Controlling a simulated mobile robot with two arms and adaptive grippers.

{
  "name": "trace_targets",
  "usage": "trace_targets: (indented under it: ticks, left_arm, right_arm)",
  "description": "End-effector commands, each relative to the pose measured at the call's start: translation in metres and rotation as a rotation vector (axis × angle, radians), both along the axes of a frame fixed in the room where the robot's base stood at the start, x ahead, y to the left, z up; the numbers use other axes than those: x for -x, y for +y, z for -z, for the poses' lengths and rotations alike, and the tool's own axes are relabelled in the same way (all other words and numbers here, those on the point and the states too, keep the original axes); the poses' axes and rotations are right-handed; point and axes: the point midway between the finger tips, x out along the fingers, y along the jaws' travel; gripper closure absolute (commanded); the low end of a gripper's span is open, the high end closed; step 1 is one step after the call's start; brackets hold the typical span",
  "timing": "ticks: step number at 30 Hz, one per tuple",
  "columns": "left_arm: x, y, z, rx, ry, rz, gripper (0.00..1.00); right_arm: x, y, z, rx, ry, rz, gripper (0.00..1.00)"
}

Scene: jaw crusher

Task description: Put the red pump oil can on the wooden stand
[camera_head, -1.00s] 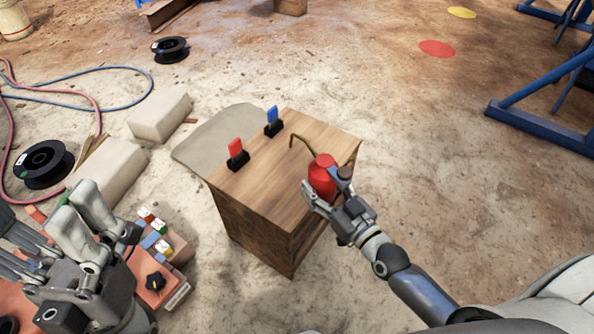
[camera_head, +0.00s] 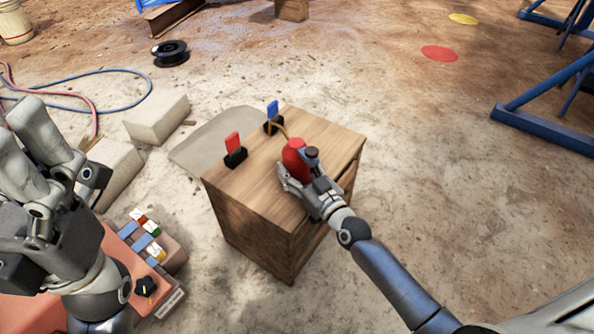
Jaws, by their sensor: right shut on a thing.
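The red pump oil can (camera_head: 293,158) has a thin brass spout that points toward the back left. My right gripper (camera_head: 299,172) is shut around it. The can is over the top of the wooden stand (camera_head: 325,140), near its middle; I cannot tell if its base touches the wood, since the gripper hides it. My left gripper (camera_head: 45,150) is large at the left edge, away from the stand; its fingers point up, and I cannot tell how far they are closed.
On the stand's left part are a red tag in a black holder (camera_head: 234,150) and a blue tag in a black holder (camera_head: 273,118). A control box with coloured buttons (camera_head: 145,250) is at lower left. Pale blocks (camera_head: 157,117) and cables lie left. Floor right of the stand is clear.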

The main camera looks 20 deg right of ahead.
Motion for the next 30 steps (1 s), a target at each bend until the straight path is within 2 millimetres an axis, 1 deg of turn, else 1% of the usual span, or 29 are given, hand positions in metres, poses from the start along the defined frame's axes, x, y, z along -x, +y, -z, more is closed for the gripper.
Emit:
trace_targets:
  ticks: [4,8,9,14,23,26,28,30]
  left_arm:
    - [0.0,0.0,-0.001,0.0,0.001,0.0,0.17]
    - [0.0,0.0,0.0,-0.001,-0.003,0.0,0.17]
    - [0.0,0.0,-0.001,-0.001,-0.007,-0.001,0.17]
    - [0.0,-0.001,-0.002,-0.002,-0.007,0.0,0.17]
    - [0.0,-0.001,-0.002,-0.002,-0.007,0.0,0.17]
    - [0.001,0.0,-0.005,0.0,-0.009,0.001,0.17]
    - [0.002,0.0,-0.005,0.002,-0.01,0.001,0.17]
    - [0.002,0.001,-0.006,0.004,-0.004,0.001,0.17]
  right_arm:
    - [0.0,0.0,-0.002,-0.001,-0.003,0.0,0.83]
    - [0.0,0.0,0.002,-0.001,-0.003,0.0,0.83]
    - [0.0,0.0,0.003,0.0,0.0,0.0,0.42]
    - [0.0,0.0,0.002,0.0,0.0,0.0,0.22]
    - [0.001,0.0,0.002,0.0,0.0,0.0,0.22]
    - [0.0,0.0,-0.002,0.0,0.0,0.0,0.22]
    - [0.007,-0.002,-0.001,0.002,0.003,0.0,0.22]
    - [0.017,-0.005,-0.002,0.004,0.002,0.0,0.22]
